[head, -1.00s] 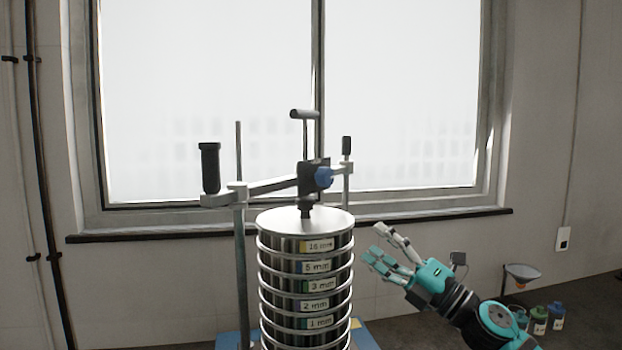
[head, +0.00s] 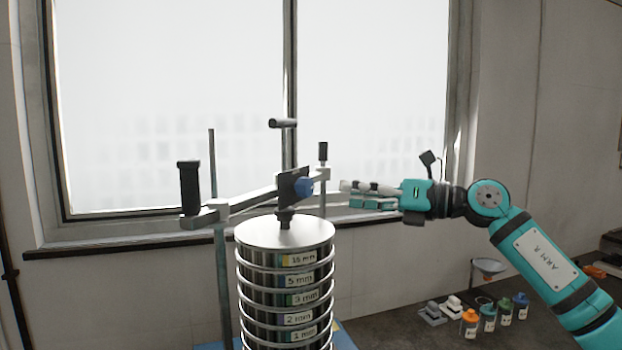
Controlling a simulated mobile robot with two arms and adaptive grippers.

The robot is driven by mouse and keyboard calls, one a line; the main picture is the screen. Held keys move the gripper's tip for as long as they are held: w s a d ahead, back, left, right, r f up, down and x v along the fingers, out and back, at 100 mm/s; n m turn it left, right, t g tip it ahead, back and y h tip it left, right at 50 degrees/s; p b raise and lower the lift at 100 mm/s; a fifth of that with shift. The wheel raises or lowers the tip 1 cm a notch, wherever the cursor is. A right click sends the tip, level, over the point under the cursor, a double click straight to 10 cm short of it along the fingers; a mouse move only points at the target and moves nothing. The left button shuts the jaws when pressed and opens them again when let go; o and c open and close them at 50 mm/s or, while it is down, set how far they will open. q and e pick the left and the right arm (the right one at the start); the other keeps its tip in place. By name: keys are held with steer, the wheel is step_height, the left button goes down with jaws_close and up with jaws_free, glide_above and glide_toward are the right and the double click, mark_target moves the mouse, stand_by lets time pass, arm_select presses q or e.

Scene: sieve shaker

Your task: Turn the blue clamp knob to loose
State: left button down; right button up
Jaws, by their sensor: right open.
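The blue clamp knob (head: 304,187) sits on the dark clamp block (head: 288,185) of the shaker's crossbar, above the round metal lid (head: 285,232) of the sieve stack. My right gripper (head: 347,192) is just right of the knob at about its height, pointing left at it. Its fingers are open, with a visible gap in the picture between the tips and the knob. Part of the crossbar's right end shows between them. My left gripper is not in view.
The sieve stack (head: 287,282) stands below the clamp, with labelled rings. A black handle (head: 189,187) rises at the crossbar's left end. Upright rods flank the stack. Several small bottles (head: 488,318) and a funnel (head: 487,267) stand on the dark counter at lower right.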

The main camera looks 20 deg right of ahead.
mark_target(311, 189)
steer(key=p+x, duration=0.3)
steer(key=x, duration=0.5)
steer(key=shift+a+r, duration=0.1)
steer(key=shift+r, duration=0.05)
steer(key=shift+w+a, duration=0.35)
steer(key=shift+a, duration=0.1)
steer(key=c, duration=1.1)
steer(key=shift+f, duration=0.2)
steer(key=shift+c, duration=0.3)
